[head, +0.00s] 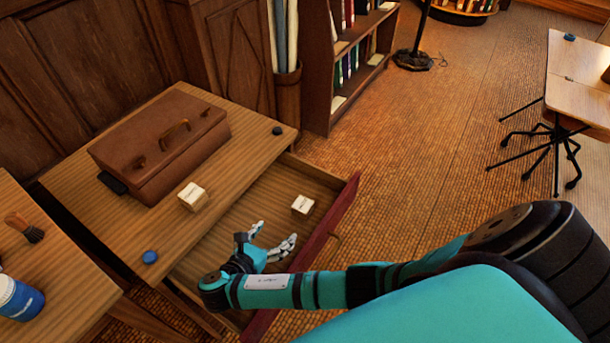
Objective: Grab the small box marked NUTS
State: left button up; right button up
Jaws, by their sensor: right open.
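Two small cream boxes with dark lettering are in the head view. One small box (193,196) sits on the desk top in front of the brown case. The other small box (302,205) lies inside the open drawer (345,208). The lettering is too small to read, so I cannot tell which is marked NUTS. My right gripper (274,236) is open and empty over the drawer. Its fingers point toward the upper right, a little short of the box in the drawer and apart from it. My left gripper is out of view.
A brown leather case (160,145) fills much of the desk top (240,140). A blue round object (150,257) and a dark round one (277,131) sit at its edges. Shelves (318,75) stand behind.

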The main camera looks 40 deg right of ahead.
aim_at(301, 207)
jog(key=b+x, duration=0.1)
jog(key=x, duration=1)
jog(key=shift+d+r, duration=0.1)
jog(key=shift+b+x, duration=0.4)
jog(key=shift+x, duration=2.5)
jog(key=shift+w+r, duration=0.1)
jog(key=c, duration=1.3)
